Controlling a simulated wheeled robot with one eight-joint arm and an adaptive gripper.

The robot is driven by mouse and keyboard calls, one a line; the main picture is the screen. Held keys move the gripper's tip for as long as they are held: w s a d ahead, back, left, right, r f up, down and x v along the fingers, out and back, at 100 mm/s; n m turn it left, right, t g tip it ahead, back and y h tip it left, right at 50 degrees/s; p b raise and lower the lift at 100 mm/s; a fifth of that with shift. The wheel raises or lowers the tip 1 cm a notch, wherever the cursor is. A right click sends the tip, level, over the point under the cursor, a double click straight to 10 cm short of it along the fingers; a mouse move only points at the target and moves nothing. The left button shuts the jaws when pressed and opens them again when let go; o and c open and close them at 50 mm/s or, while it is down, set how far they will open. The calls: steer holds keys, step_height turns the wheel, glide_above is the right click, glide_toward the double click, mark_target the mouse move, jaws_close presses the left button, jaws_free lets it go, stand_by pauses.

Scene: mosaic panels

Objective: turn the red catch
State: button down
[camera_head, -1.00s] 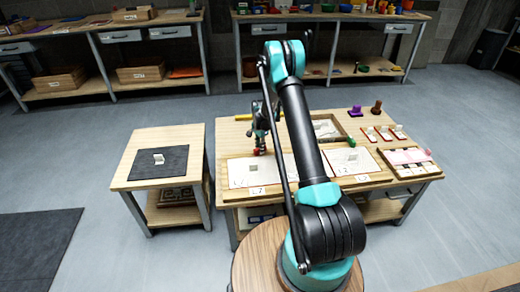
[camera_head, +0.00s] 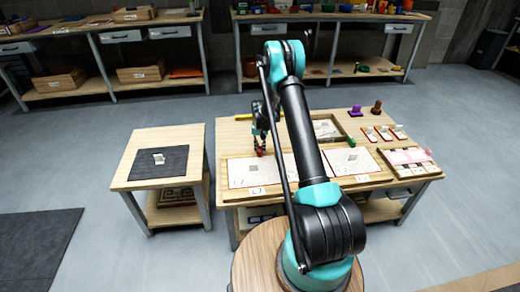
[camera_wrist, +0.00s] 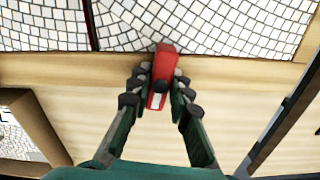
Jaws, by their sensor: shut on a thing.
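The red catch (camera_wrist: 163,72) shows in the wrist view as a red block with a dark spot and a pale patch. It lies across a wooden edge strip, and its far end reaches the white mosaic tiles. My gripper (camera_wrist: 161,88) has its dark fingers on both sides of the catch and is shut on it. In the head view the gripper (camera_head: 261,150) points down at the table, with a small red spot at its tip. The mosaic panel (camera_wrist: 230,25) lies just beyond the strip, and the fingers cover part of the catch's sides.
The work table (camera_head: 222,135) also holds a tray (camera_head: 328,127), a green object (camera_head: 351,142), purple and brown pieces and several small red-edged holders. A side table (camera_head: 125,178) with a dark mat stands apart at left. My arm hides the table's middle.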

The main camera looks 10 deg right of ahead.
mark_target(260, 148)
steer(key=shift+n, duration=1)
steer(key=c, duration=1.4)
jaws_free()
step_height(260, 148, up, 12)
